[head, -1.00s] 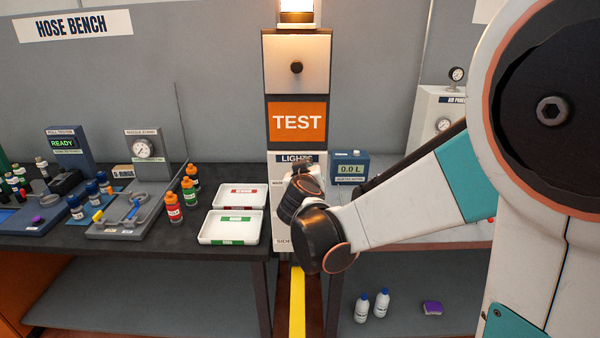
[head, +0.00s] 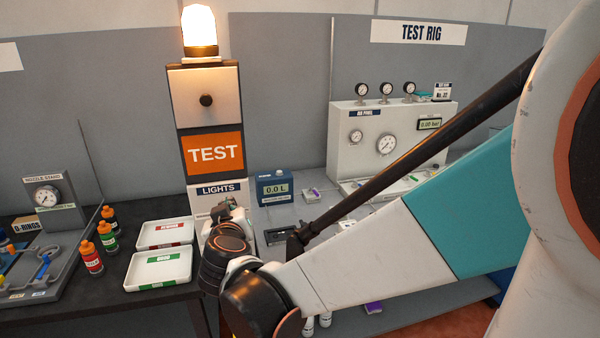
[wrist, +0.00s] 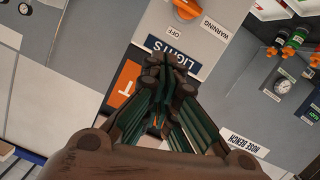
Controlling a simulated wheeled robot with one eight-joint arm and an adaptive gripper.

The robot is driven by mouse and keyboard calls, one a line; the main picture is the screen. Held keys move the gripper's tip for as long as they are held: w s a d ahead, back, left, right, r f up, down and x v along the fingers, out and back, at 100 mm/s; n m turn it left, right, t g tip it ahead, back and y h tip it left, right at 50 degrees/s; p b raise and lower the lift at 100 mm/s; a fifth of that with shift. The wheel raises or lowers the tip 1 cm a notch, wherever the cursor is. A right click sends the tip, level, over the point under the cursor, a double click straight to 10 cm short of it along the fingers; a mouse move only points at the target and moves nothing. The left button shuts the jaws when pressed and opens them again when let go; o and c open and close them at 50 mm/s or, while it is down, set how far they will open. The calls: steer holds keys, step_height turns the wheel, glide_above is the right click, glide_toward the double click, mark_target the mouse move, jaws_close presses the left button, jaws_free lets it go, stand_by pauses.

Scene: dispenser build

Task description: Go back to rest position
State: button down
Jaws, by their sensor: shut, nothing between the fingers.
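My gripper (wrist: 160,95) shows in the wrist view with its fingers together and nothing between them. It points toward the LIGHTS panel (wrist: 205,35) on the signal column, which carries an orange knob (wrist: 187,9) beside the words OFF and WARNING. In the head view my gripper (head: 230,213) is small and partly hidden behind my wrist, in front of the LIGHTS panel (head: 216,190). I cannot tell whether it touches the panel. The orange TEST sign (head: 215,153) sits above the panel, and the lamp (head: 199,28) on top is lit.
Two white trays, one with a red label (head: 165,234) and one with a green label (head: 158,271), stand left of the column. Several bottles (head: 91,257) stand beside them. A meter reading 0.0 L (head: 273,188) and the air panel (head: 385,140) stand to the right.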

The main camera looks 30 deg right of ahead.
steer(key=s+d+f+g+y+b, duration=0.1)
steer(key=s+d+f+g+b, duration=0.15)
steer(key=s, duration=0.35)
steer(key=s+d+f+g+y+b, duration=0.1)
steer(key=s+f+g, duration=0.15)
steer(key=s, duration=0.35)
steer(key=s+a+f+g+y, duration=0.1)
steer(key=s+a+f, duration=0.1)
steer(key=s, duration=0.3)
steer(key=s+a+f+n+g+y+b, duration=0.1)
steer(key=s+a+f+y, duration=0.1)
steer(key=s, duration=0.4)
steer(key=shift+s+a+f+y, duration=0.2)
steer(key=shift+a+f+y, duration=0.1)
steer(key=shift+a+f, duration=0.4)
